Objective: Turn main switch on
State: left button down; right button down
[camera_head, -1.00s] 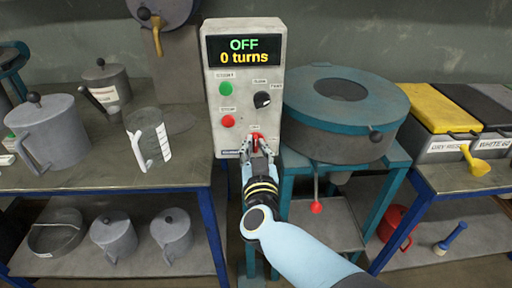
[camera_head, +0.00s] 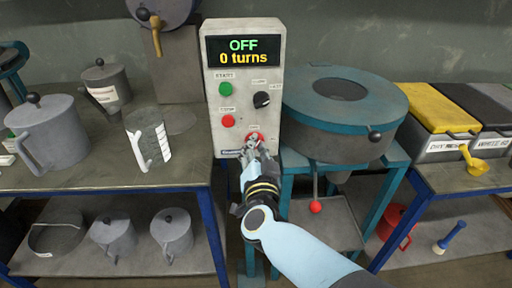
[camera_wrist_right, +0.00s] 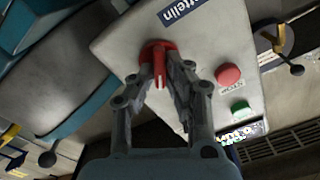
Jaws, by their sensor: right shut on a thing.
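The main switch (camera_head: 254,139) is a red rotary knob low on the grey control box (camera_head: 213,90). The display (camera_head: 243,51) reads OFF and 0 turns. My right gripper (camera_head: 257,150) is at the knob, partly covering it. In the right wrist view the red knob (camera_wrist_right: 159,62) has its raised handle between the fingertips of my right gripper (camera_wrist_right: 162,75), which is shut on it. The handle lies lengthwise in that tilted view. My left gripper is not in view.
A green button (camera_head: 226,89), a red button (camera_head: 228,121) and a black selector knob (camera_head: 262,100) are above the switch. A round teal-rimmed machine (camera_head: 340,145) stands close on the right. Pots and a clear jug (camera_head: 148,140) stand on the left bench.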

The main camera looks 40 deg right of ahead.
jog(key=m+b, duration=0.1)
jog(key=m, duration=0.2)
jog(key=m+b, duration=0.1)
jog(key=m, duration=0.3)
jog(key=m+b, duration=0.1)
jog(key=m, duration=0.3)
jog(key=shift+s+d+f, duration=0.1)
jog(key=shift+f, duration=0.2)
jog(key=shift+m, duration=0.5)
jog(key=c, duration=1.4)
grip_release()
jog(key=shift+o, duration=0.2)
jog(key=shift+r, duration=0.1)
